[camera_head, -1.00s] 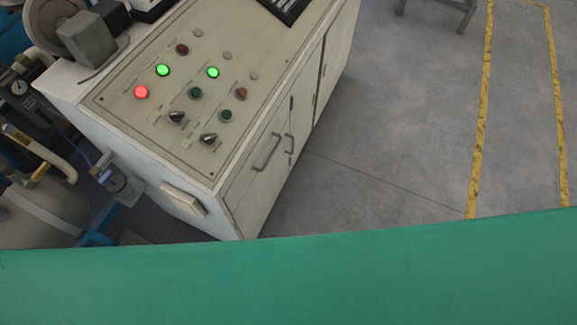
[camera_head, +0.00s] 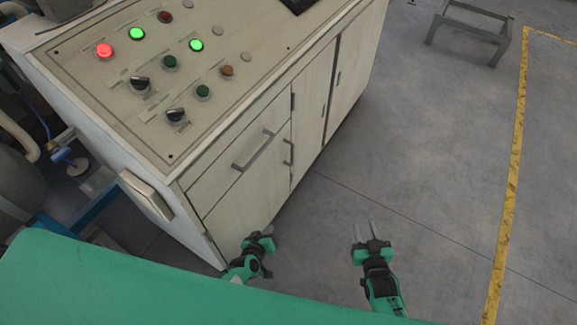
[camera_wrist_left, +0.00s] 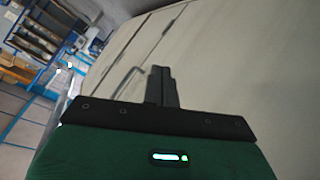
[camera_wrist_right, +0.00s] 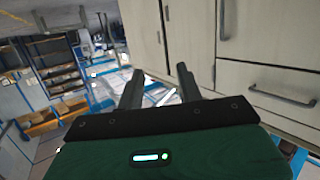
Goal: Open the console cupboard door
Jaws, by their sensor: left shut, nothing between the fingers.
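The console cupboard (camera_head: 240,125) is pale, with a drawer front at the top and a cupboard door (camera_head: 240,205) below it. The door is closed flush. Its short upright handle (camera_head: 289,152) is near its right edge; it also shows in the right wrist view (camera_wrist_right: 223,20). My left gripper (camera_head: 266,232) is shut and empty, low in front of the door and below the handle. In the left wrist view its fingers (camera_wrist_left: 162,80) are together, with a bar handle (camera_wrist_left: 128,76) just left of them. My right gripper (camera_head: 367,231) is open and empty, right of the console over the floor.
The drawer handle (camera_head: 252,150) juts out above the door. More closed doors (camera_head: 345,75) continue along the console front. A grey metal stand (camera_head: 470,30) and yellow floor tape (camera_head: 513,170) are farther right. The grey floor (camera_head: 410,150) between is clear.

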